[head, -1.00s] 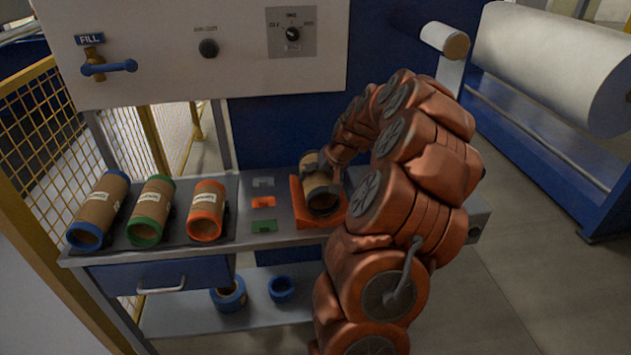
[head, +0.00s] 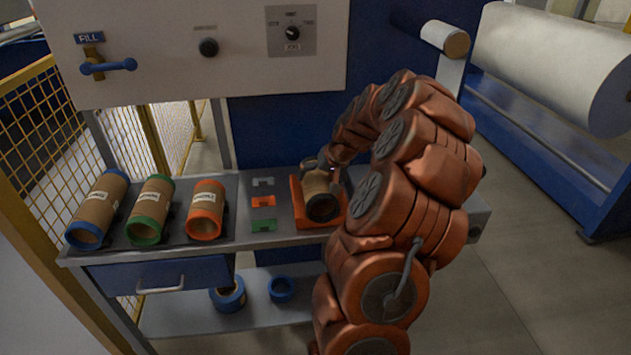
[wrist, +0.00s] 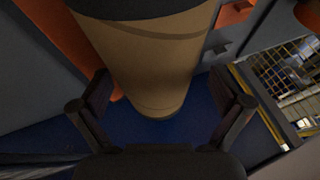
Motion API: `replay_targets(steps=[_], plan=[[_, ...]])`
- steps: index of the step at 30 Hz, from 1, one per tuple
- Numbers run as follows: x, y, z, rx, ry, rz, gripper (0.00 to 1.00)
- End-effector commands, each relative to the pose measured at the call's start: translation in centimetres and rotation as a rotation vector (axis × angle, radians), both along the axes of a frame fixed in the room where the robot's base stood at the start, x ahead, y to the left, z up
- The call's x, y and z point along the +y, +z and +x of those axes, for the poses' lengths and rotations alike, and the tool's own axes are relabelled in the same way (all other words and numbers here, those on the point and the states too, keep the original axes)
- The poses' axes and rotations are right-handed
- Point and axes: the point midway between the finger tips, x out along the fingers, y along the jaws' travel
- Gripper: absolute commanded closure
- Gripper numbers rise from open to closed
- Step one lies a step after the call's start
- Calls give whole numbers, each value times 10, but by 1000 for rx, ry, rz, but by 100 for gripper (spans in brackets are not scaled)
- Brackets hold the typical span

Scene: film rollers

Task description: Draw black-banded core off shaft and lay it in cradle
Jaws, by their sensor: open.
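The black-banded core (head: 316,184) is a brown tube with a dark near end, lying in the orange cradle (head: 304,222) on the bench. My gripper (head: 318,166) is open at the far end of the core, seen partly hidden behind my arm. In the wrist view my open gripper (wrist: 160,112) has one finger on each side of the brown core (wrist: 150,65), with visible gaps. The core's dark band (wrist: 135,8) shows at the top edge there.
Blue-, green- and orange-banded cores (head: 205,208) lie on a dark mat at the bench's left. Small coloured clips (head: 263,201) lie beside the cradle. Blue rings (head: 281,288) sit on the lower shelf.

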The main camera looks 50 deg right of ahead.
Motion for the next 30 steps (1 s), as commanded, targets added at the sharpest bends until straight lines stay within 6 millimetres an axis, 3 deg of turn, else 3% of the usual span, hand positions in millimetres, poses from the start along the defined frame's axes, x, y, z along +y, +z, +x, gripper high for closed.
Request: replay_targets(steps=[8,21,30], plan=[[-1,12,-6,-1,-1,-1,0],[-4,80,-43,-5,-4,-5,0],[-2,104,-58,-1,0,-1,0]])
